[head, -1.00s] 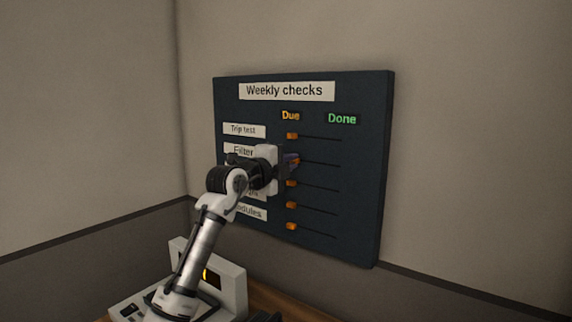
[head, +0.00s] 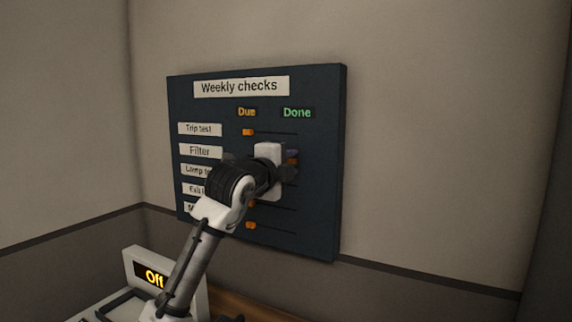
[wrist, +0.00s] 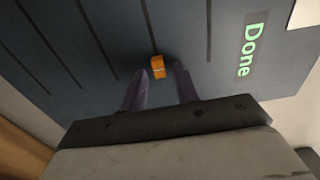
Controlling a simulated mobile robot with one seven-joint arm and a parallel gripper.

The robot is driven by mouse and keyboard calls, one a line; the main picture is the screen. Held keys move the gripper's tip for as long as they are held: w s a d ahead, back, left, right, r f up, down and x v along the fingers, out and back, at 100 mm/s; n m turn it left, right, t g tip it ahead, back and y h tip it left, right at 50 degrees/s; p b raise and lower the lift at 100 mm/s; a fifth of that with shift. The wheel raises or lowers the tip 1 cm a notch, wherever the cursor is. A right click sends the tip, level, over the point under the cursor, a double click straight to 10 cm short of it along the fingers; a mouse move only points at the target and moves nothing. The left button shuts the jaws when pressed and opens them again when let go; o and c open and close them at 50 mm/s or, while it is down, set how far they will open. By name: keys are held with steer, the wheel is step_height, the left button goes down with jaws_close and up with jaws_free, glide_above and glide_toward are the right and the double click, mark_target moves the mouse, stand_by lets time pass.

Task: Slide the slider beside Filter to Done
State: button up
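The dark board (head: 325,200) carries the Filter label (head: 200,151) on its second row. The orange Filter slider (wrist: 158,67) sits at the lower end of its slot in the wrist view, the end on the Done (wrist: 252,45) side. In the head view it is mostly hidden by my gripper (head: 292,158), which is at the row's right end under the Done label. In the wrist view my gripper (wrist: 160,72) has its two dark fingers apart, one on each side of the slider, with a gap visible on both sides.
The Trip test slider (head: 248,132) stands at the Due end, just above the Filter row. A lower slider (head: 251,225) is also at Due. My arm hides parts of the middle rows. A display reading Off (head: 154,278) stands below left.

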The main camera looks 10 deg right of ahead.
steer(key=shift+a, duration=0.15)
steer(key=b+v, duration=0.4)
steer(key=v, duration=0.9)
steer(key=shift+s+a, duration=0.25)
steer(key=shift+s, duration=0.05)
